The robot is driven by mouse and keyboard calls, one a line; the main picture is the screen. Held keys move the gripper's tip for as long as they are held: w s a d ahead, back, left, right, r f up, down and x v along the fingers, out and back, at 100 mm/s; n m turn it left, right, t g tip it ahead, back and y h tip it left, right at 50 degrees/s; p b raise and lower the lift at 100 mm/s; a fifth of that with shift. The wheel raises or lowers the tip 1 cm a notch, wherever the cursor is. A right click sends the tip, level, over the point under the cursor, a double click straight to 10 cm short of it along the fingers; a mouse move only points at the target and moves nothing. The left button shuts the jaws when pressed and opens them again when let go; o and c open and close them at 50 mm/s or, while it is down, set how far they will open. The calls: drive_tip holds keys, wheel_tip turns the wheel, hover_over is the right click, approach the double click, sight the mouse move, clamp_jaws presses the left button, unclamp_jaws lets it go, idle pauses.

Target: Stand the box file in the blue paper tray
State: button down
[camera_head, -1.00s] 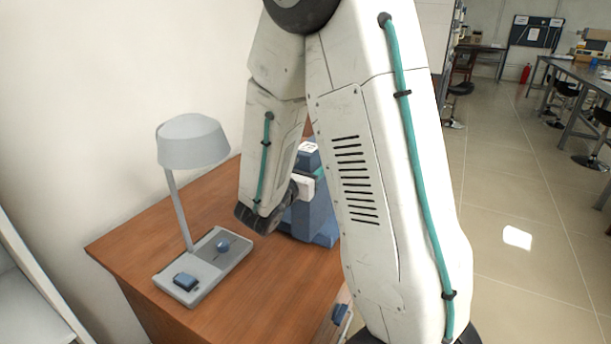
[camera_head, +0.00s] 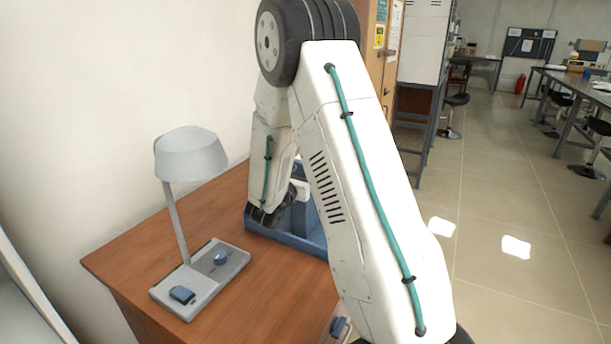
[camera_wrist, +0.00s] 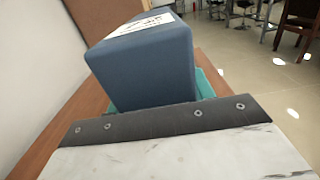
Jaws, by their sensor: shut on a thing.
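The box file (camera_wrist: 150,65) is a blue block with a white label on its top face. It fills the upper middle of the wrist view, just beyond the dark edge of my gripper (camera_wrist: 155,112). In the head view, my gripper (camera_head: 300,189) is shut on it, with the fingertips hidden. Most of the file is hidden there behind my arm. The blue paper tray (camera_head: 262,233) lies on the desk below my gripper, its right part covered by my arm. I cannot tell whether the file's bottom touches the tray.
A grey desk lamp (camera_head: 190,158) stands on the wooden desk (camera_head: 215,292) to the left of the tray, its base (camera_head: 200,280) holding small blue pieces. The wall is close behind. A wooden cabinet (camera_head: 377,60) stands beyond my arm. Open floor lies to the right.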

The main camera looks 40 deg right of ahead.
drive_tip(key=c, duration=0.6)
unclamp_jaws()
